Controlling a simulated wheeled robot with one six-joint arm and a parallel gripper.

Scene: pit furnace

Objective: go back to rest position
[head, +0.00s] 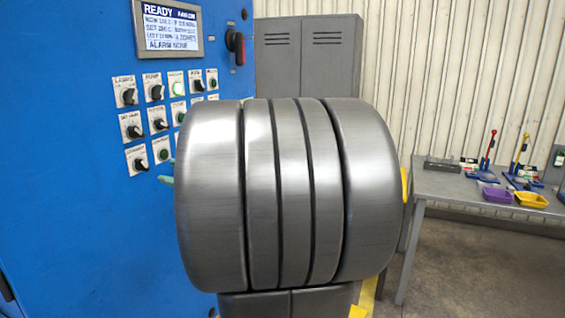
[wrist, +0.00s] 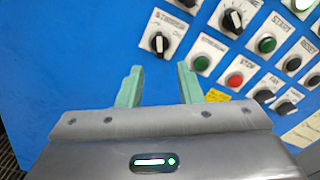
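My gripper (wrist: 160,80) shows in the wrist view with its two green fingers apart and nothing between them. It points at the blue control panel (wrist: 60,60). The fingertips lie below a black rotary knob (wrist: 159,43) and a green button (wrist: 201,63), and I cannot tell how close they are to the panel. In the head view my grey arm fills the middle and hides most of the gripper. Only a small green bit of a finger (head: 166,180) shows at its left edge, in front of the blue panel (head: 75,200).
The panel carries a lit screen (head: 171,25) reading READY, a red-and-black switch (head: 235,46) and several knobs and buttons. A grey locker (head: 308,60) stands behind my arm. A grey table (head: 440,185) at right holds purple (head: 497,195) and yellow (head: 531,200) trays. Floor before it looks clear.

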